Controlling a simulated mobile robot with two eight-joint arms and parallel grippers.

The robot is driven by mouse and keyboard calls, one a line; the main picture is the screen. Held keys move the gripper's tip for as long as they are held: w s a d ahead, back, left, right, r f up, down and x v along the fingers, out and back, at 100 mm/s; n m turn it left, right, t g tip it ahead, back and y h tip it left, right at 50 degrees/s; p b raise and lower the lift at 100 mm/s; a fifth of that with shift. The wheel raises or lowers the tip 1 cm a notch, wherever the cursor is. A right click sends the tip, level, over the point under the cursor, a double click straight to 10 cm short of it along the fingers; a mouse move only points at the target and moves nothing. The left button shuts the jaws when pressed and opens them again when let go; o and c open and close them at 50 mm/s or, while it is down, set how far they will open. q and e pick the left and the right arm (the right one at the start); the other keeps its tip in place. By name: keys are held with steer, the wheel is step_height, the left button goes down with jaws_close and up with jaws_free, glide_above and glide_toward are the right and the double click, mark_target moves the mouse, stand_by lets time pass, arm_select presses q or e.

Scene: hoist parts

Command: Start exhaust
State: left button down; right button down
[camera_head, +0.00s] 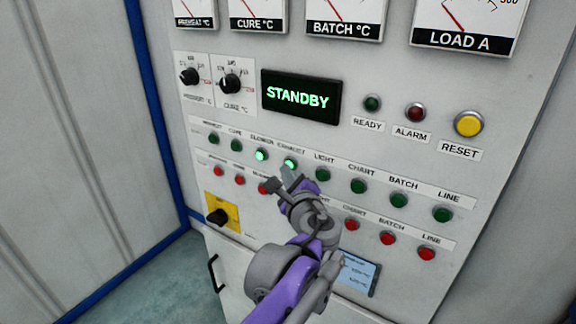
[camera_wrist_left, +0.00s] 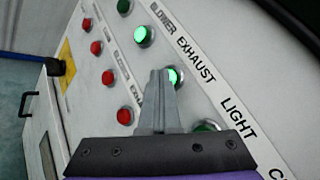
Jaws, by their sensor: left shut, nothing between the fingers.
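The green EXHAUST button (camera_head: 290,163) is lit on the control panel, in the upper button row under its label. It also shows lit in the left wrist view (camera_wrist_left: 176,77), partly hidden behind my fingertips. My left gripper (camera_head: 289,178) is shut and empty, its tips just below the EXHAUST button. In the left wrist view the closed fingers (camera_wrist_left: 158,76) overlap the button's edge; I cannot tell whether they touch it. The red EXHAUST button below is hidden by my arm in the head view. My right gripper is not in view.
The green BLOWER button (camera_head: 260,155) is lit to the left; the LIGHT button (camera_head: 323,174) to the right is unlit. A row of red buttons (camera_head: 387,238) runs below. The display (camera_head: 301,96) reads STANDBY. A yellow RESET button (camera_head: 468,124) sits upper right.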

arm_select(q)
steer(key=shift+s+a, duration=0.1)
steer(key=shift+s, duration=0.05)
steer(key=shift+s+a, duration=0.4)
steer(key=shift+s, duration=0.15)
steer(key=shift+s+a+p, duration=0.25)
steer(key=shift+s+a, duration=0.5)
steer(key=shift+s, duration=0.25)
steer(key=shift+s+a+p, duration=0.25)
steer(key=shift+s+a, duration=0.45)
steer(key=shift+s, duration=0.3)
